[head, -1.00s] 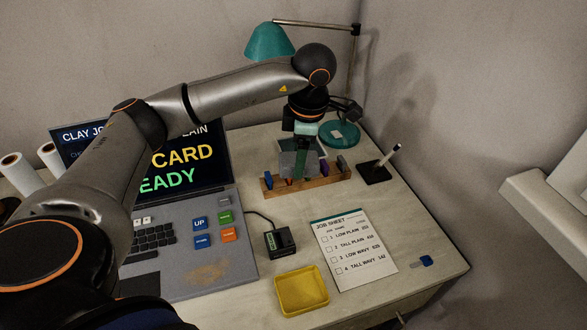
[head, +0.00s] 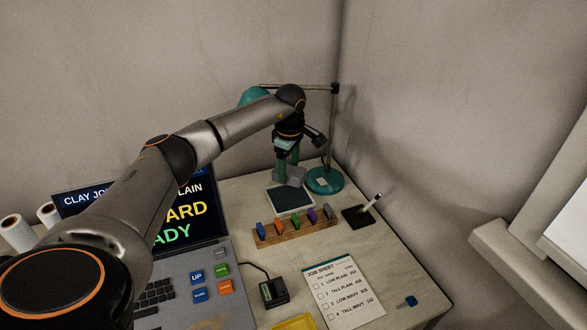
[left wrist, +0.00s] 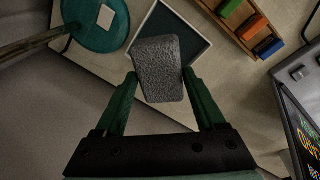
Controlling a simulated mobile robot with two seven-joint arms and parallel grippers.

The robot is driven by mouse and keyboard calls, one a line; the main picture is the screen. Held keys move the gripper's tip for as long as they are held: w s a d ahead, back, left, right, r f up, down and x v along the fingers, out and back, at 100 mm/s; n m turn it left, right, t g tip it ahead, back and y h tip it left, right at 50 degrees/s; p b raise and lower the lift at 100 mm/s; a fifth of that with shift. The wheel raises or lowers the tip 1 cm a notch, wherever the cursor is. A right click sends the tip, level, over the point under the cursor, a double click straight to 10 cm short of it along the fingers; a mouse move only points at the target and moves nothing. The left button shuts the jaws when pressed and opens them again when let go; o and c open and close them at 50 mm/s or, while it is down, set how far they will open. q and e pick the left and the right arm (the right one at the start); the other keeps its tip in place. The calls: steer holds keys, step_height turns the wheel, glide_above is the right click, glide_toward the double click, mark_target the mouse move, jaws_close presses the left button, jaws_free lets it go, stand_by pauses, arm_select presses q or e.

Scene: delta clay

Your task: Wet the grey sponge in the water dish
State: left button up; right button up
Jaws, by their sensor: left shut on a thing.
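My left gripper (head: 288,172) has green fingers and is shut on the grey sponge (head: 294,178), a speckled block. In the left wrist view the sponge (left wrist: 158,62) sits between the two fingertips. The water dish (head: 290,210) is a shallow square tray with a pale rim and dark inside, behind the wooden rack. It also shows in the left wrist view (left wrist: 203,44), partly hidden by the sponge. The sponge is over the far part of the dish; I cannot tell whether it touches the dish. My right gripper is not in view.
A wooden rack (head: 297,231) with several coloured pieces stands in front of the dish. The teal lamp base (head: 324,181) is close on the right. A black pen stand (head: 357,216), a laptop (head: 187,262) and a job sheet (head: 343,291) are nearby.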

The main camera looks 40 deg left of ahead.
mark_target(289, 181)
arm_select(q)
steer(key=shift+f+b, duration=0.55)
steer(key=shift+f, duration=0.15)
step_height(289, 181, down, 4)
steer(key=b, duration=0.3)
steer(key=shift+r+b, duration=0.2)
steer(key=shift+b, duration=0.1)
steer(key=shift+f+b, duration=0.35)
steer(key=shift+f, duration=0.05)
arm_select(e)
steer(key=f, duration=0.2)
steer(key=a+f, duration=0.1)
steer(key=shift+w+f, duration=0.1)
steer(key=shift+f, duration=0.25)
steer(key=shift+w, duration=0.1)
arm_select(q)
steer(key=shift+f, duration=0.45)
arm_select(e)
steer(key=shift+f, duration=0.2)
arm_select(q)
steer(key=shift+f, duration=0.1)
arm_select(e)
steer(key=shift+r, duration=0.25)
